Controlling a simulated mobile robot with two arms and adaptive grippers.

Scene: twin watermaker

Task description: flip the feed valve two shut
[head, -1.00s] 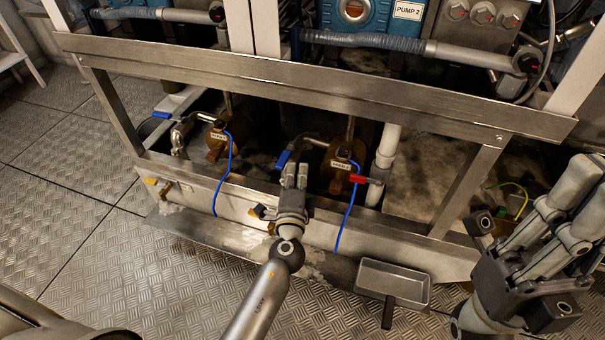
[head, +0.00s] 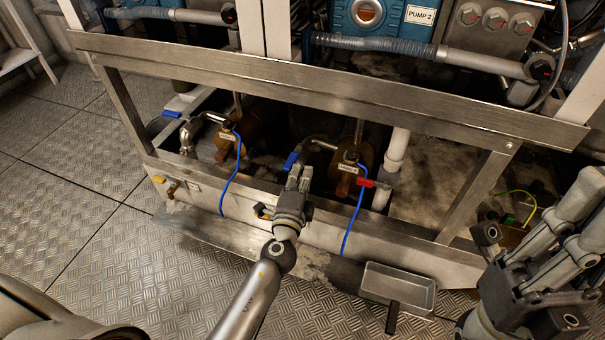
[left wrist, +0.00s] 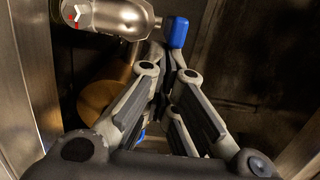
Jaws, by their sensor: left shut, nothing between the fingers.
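The blue lever (head: 290,161) beside the pump tagged 2 (head: 348,168) is on a metal pipe fitting in the tray under the frame. It also shows at the top of the left wrist view (left wrist: 177,32), next to a shiny metal valve body (left wrist: 122,18). My left gripper (head: 299,172) is shut and empty, its fingertips just beside and below the blue lever. I cannot tell whether they touch it.
A steel rail (head: 300,90) crosses above the valves. A red lever (head: 374,183) and blue cable (head: 354,220) are close on the right. Another blue lever (head: 172,114) is at the left. A small metal tray (head: 400,280) is at the front. Open floor (head: 80,200) lies left.

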